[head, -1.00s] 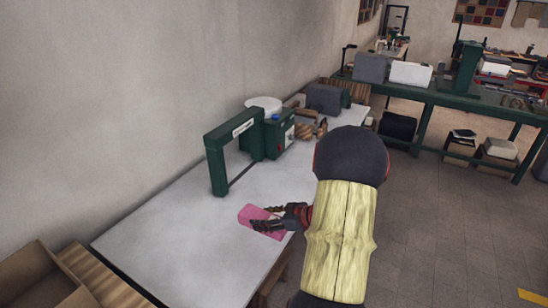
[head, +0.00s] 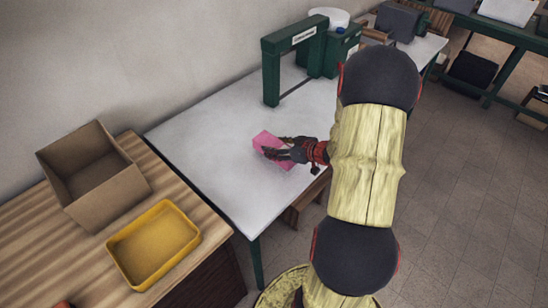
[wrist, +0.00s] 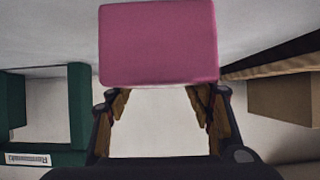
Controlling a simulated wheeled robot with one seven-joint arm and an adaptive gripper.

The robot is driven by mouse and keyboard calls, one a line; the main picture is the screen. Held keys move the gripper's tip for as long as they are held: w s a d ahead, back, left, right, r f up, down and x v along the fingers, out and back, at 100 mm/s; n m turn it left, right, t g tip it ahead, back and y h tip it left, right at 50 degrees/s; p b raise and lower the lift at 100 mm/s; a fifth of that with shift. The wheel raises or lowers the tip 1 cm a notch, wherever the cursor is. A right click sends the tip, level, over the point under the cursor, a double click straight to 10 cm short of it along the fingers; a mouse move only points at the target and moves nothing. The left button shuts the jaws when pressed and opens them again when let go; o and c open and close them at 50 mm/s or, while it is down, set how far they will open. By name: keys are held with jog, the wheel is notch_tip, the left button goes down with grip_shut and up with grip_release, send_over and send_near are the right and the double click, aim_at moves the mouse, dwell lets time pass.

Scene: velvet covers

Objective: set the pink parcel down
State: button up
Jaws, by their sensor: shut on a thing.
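The pink parcel (head: 266,143) is a small box held in my gripper (head: 280,153) over the white table (head: 215,125). In the wrist view the parcel (wrist: 158,42) fills the top middle, with the fingers of my gripper (wrist: 160,100) on either side below it. My gripper is shut on the parcel. The fingers cover part of the parcel in the head view. I cannot tell whether its underside touches the tabletop.
A green frame machine (head: 272,78) stands on the table's far part. At the lower left, a wooden counter (head: 190,215) bears an open cardboard box (head: 130,188) and a yellow tray (head: 192,246). The white tabletop left of the parcel is clear.

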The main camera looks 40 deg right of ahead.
jog(key=shift+w+a+f, duration=0.2)
jog(key=shift+f, duration=0.2)
jog(key=shift+w+a+f+b, duration=0.1)
jog(key=shift+w+f+b, duration=0.05)
jog(key=shift+f+b, duration=1.35)
jog(key=shift+f, duration=0.3)
jog(key=o, duration=1.4)
jog(key=shift+o, duration=0.4)
jog(key=shift+r, duration=0.1)
